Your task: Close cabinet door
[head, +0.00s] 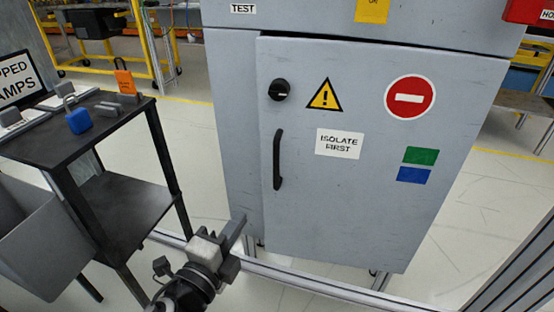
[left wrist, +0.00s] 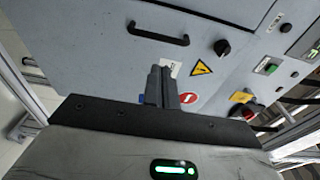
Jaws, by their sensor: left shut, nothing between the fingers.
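The grey cabinet door (head: 340,200) fills the middle of the head view, with a black vertical handle (head: 278,160) and a round black knob (head: 279,89) near its left edge. A dark line runs along the door's upper left edge; the door stands close to the cabinet frame (head: 232,120), but I cannot tell whether it is fully flush. My left gripper (head: 237,232) is shut and empty, low in front of the door's lower left corner. In the left wrist view its fingers (left wrist: 162,84) point at the door (left wrist: 90,60), apart from the handle (left wrist: 158,34). My right gripper is not in view.
A dark two-shelf cart (head: 120,205) with padlocks stands at the left, beside a grey bin (head: 45,235). A metal rail (head: 300,288) runs along the floor in front of the cabinet. Open floor lies between cart and cabinet.

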